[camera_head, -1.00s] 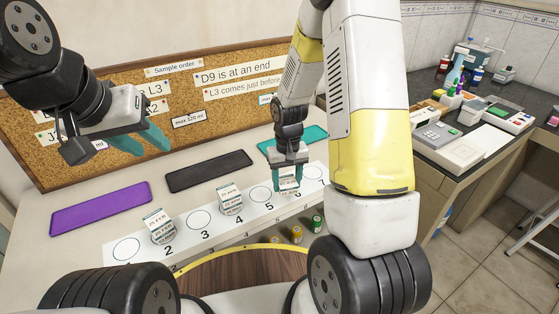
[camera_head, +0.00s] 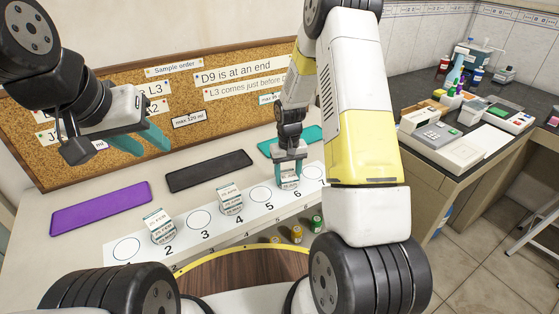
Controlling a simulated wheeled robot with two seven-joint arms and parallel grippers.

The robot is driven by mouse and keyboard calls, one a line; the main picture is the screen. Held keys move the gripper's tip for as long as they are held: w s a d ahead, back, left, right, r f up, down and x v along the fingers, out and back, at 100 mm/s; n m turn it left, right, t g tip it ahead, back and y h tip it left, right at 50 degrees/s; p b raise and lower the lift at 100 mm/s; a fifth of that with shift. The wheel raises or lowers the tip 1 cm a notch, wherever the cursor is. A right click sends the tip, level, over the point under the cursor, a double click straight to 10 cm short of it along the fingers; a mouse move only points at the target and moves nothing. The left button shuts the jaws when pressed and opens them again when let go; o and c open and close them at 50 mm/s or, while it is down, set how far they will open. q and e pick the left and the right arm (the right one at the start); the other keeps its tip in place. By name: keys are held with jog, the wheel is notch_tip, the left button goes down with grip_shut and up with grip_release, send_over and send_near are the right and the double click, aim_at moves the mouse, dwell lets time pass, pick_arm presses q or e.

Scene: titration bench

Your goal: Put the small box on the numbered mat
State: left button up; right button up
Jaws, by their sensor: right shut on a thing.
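The numbered mat (camera_head: 217,226) is a long white strip with circles and numbers along the bench front. My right gripper (camera_head: 289,172) is shut on a small white-and-green box (camera_head: 289,183) over the spot by number 6. The box looks upright and low over the mat; I cannot tell whether it touches. Two similar boxes stand on the mat, one (camera_head: 160,227) at number 2 and one (camera_head: 230,199) at number 4. My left gripper (camera_head: 147,143) is open and empty, raised in front of the corkboard at left.
Purple (camera_head: 100,208), black (camera_head: 209,171) and teal (camera_head: 288,142) trays lie behind the mat. A corkboard (camera_head: 160,90) with notes stands at the back. Small green- and yellow-capped containers (camera_head: 296,234) are below the mat's front edge. A side bench (camera_head: 450,140) at right holds equipment.

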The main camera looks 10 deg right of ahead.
jog(key=shift+f, duration=0.1)
jog(key=o, duration=1.4)
jog(key=shift+c, duration=0.2)
notch_tip(320, 180, up, 12)
notch_tip(320, 180, up, 8)
jog(key=t, duration=0.1)
send_over(288, 175)
jog(key=s, duration=0.3)
jog(key=s+a+r+t+y, duration=0.1)
jog(key=s+r+t, duration=0.1)
jog(key=s+r, duration=0.5)
jog(key=s+a+r+t+y, duration=0.1)
jog(key=s+r+t, duration=0.2)
jog(key=s+r, duration=0.4)
jog(key=s, duration=0.7)
jog(key=shift+s+a, duration=0.15)
